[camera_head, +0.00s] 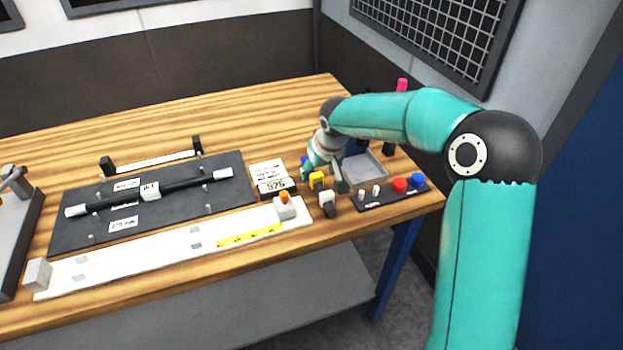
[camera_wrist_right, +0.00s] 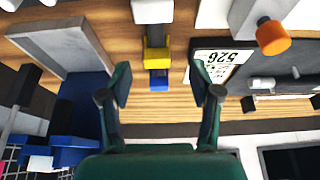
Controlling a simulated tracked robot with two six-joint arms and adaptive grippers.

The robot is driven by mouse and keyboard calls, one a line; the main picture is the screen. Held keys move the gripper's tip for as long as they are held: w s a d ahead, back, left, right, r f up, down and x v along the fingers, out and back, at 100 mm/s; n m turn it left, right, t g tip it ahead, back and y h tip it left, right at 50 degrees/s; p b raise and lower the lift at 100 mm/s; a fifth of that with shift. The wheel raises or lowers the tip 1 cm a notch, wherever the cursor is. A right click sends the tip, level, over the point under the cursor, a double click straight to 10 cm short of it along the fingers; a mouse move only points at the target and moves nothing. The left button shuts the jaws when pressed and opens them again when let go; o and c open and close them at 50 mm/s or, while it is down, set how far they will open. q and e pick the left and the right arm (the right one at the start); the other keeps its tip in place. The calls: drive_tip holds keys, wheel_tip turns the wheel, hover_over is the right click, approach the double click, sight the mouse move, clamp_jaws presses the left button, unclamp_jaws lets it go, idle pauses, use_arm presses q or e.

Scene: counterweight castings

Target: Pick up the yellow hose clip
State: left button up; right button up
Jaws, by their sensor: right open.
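The yellow hose clip (camera_head: 317,180) stands on the wooden bench, right of the label cards. In the right wrist view the yellow hose clip (camera_wrist_right: 157,42) lies straight ahead, near the middle, a little beyond the line between my fingertips. My right gripper (camera_head: 325,174) is low over the bench at the clip. Its two fingers (camera_wrist_right: 160,76) are spread apart with nothing gripped. A blue piece (camera_wrist_right: 158,82) shows in the gap between the fingers, and a white clip (camera_wrist_right: 153,11) sits on the clip's other side. My left gripper is not in view.
A grey tray (camera_head: 375,167) stands beside my right gripper. A dark strip (camera_head: 385,204) with red, blue and white pieces is at the bench's right end. The label card (camera_wrist_right: 217,63) is close to one finger. A white board (camera_head: 140,259) lies along the front.

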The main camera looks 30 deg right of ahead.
sight(317, 176)
drive_tip(key=shift+w+d+f, duration=0.1)
drive_tip(key=shift+w+f, duration=0.15)
drive_tip(key=shift+f, duration=0.05)
drive_tip(key=p+x, duration=0.1)
drive_tip(key=x, duration=0.2)
drive_tip(key=shift+w+d+f+p, duration=0.1)
drive_tip(key=shift+w+d+p, duration=0.1)
drive_tip(key=shift+w+p, duration=0.15)
drive_tip(key=shift+w+f, duration=0.1)
drive_tip(key=shift+f, duration=0.25)
drive_tip(key=c, duration=0.8)
